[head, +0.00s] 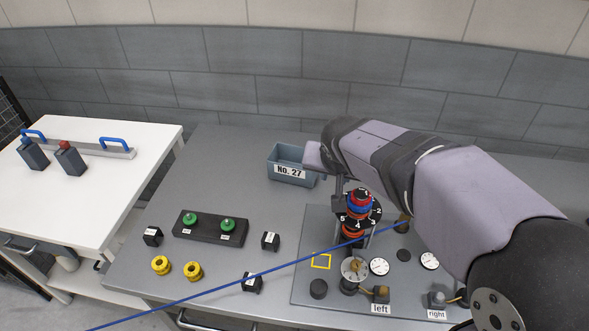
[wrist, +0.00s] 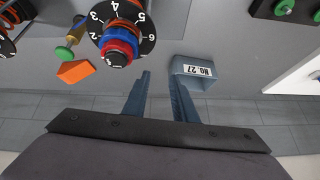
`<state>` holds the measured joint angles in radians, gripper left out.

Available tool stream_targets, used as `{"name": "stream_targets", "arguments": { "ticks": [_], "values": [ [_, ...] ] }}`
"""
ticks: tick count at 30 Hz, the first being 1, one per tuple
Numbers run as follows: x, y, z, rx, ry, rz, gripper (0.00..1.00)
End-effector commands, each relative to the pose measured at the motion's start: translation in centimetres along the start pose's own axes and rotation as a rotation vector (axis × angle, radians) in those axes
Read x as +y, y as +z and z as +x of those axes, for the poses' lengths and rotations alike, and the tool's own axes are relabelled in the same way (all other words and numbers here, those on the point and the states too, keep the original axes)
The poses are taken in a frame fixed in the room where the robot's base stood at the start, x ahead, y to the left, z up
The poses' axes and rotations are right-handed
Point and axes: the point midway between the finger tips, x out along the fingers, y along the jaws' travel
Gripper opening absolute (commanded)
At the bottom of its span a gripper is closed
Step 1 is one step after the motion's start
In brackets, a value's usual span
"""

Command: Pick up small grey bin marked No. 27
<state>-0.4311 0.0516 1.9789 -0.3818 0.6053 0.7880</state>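The small grey-blue bin marked No. 27 (head: 283,154) stands upright near the back of the grey table, with its white label facing the front. In the wrist view the bin (wrist: 193,83) appears upside down, just right of the fingertips. My gripper (wrist: 159,75) is open, with a gap between its two fingers and nothing held. The right finger lies beside the bin in the picture; I cannot tell whether it touches. In the head view my wrist is right of the bin and partly hides the fingers.
A dial stack with numbered rings (head: 359,203) stands close to my gripper. A black block with green knobs (head: 211,229) lies in front of the bin. A blue cable (head: 225,277) crosses the table. The table left of the bin (head: 225,160) is clear.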

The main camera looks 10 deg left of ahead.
Motion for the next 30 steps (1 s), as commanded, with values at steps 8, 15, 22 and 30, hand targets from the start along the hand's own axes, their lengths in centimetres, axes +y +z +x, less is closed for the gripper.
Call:
{"name": "stream_targets", "arguments": {
  "ticks": [8, 15, 22, 30],
  "values": [
    [-10.7, 0.6, 4.6, -0.050, -0.337, 0.723, 0.25],
    [-15.5, -2.3, 8.6, -0.105, -0.600, 1.658, 0.25],
    [-12.2, -3.9, 13.0, -0.033, -0.772, 2.461, 0.25],
    [-7.3, -2.8, 15.5, 0.134, -0.912, 2.931, 0.25]
  ]
}}
